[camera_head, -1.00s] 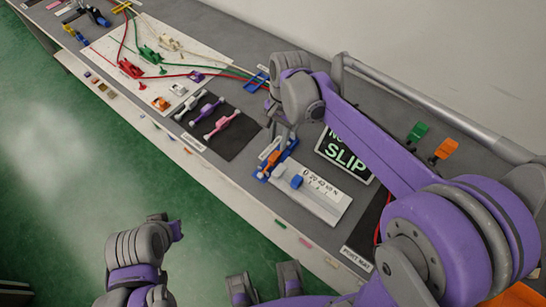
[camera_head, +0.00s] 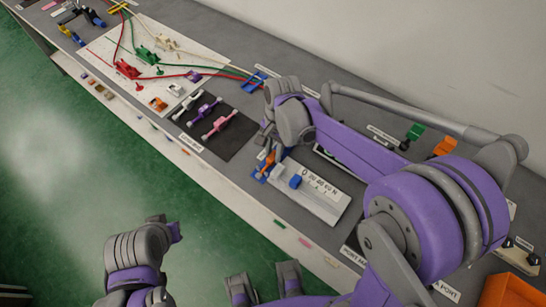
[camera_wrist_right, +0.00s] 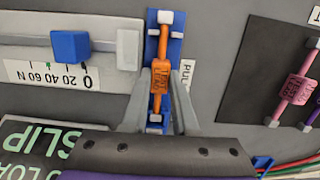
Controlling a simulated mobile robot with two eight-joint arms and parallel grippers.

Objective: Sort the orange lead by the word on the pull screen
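The orange lead (camera_head: 268,161) lies lengthwise in a blue holder (camera_wrist_right: 153,47) at the left end of the pull gauge. In the right wrist view the orange lead (camera_wrist_right: 162,65) has dark, unreadable writing on its body. My right gripper (camera_wrist_right: 160,84) is open, with one finger on each side of the lead and small gaps between. The pull screen (camera_wrist_right: 45,150) is partly in the right wrist view, upside down, reading "NO LOAD" and "SLIP"; my right arm mostly hides it in the head view. My left arm shows at lower left, but no left fingers are identifiable.
The gauge (camera_head: 318,197) has a blue slider block (camera_head: 295,181) and a 0 to 60 N scale. A black mat (camera_head: 238,136) left of it holds white, purple and pink leads. Coloured cables and clips lie on a white board (camera_head: 105,47). Green and orange pieces stand behind my arm.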

